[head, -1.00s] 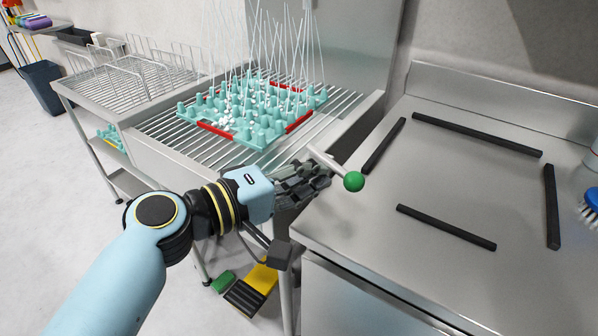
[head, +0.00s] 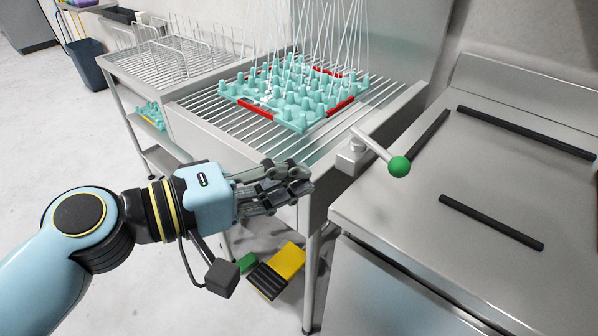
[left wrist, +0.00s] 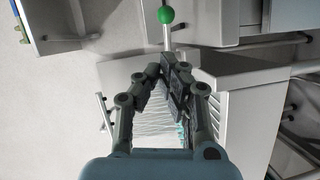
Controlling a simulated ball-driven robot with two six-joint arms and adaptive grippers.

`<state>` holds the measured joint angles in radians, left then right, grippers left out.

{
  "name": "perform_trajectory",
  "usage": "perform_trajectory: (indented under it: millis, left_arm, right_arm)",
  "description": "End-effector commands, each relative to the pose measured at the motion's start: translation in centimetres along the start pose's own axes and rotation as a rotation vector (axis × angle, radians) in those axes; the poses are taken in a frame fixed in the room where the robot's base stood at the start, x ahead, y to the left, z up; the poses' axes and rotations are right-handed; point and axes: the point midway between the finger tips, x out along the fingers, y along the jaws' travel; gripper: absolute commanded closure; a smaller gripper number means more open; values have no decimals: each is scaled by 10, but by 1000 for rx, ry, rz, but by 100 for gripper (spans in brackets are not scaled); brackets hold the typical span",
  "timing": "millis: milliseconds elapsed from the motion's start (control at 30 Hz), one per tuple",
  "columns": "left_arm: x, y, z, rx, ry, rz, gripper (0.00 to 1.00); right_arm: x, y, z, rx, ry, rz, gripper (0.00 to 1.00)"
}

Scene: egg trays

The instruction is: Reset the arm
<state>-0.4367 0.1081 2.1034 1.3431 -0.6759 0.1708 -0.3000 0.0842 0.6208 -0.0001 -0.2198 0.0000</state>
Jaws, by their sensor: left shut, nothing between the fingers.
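My left gripper (head: 303,181) is shut and empty, in front of the slatted rack table and left of a lever with a green ball knob (head: 399,166). The gripper is apart from the lever. In the left wrist view the two fingers (left wrist: 163,66) come together, and the green knob (left wrist: 166,15) shows beyond them. A teal egg tray (head: 292,124) with red edge strips sits on the slatted rack (head: 200,118), with white streaks of water above it. My right gripper is not in view.
A steel counter (head: 400,215) with black bars (head: 490,222) stands at the right. A wire-rack table (head: 140,75) is at the back left. A yellow and black pedal (head: 289,261) and a green one (head: 247,263) are near the floor below the gripper. The floor at left is open.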

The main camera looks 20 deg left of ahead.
Motion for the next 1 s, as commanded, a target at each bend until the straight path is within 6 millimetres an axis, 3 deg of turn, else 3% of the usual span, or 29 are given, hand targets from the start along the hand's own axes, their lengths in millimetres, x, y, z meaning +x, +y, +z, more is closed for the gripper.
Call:
perform_trajectory:
  millis: [400, 467, 567, 767, 867, 1000]
  left_arm:
    - [4, -2, -2, 6, 3, 9, 100]
    - [7, -22, -3, -9, 1, -19, 100]
    - [11, -77, -3, -15, 7, -119, 100]
    - [-8, -240, 7, 38, 17, -453, 100]
    - [-34, -320, 21, 89, -5, -629, 100]
    - [-89, -420, 50, 190, -79, -872, 100]
  right_arm:
    - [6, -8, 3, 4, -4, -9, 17]
    - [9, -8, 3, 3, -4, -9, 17]
    - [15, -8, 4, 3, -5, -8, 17]
    - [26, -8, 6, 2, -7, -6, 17]
    - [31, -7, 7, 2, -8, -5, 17]
    - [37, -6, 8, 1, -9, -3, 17]
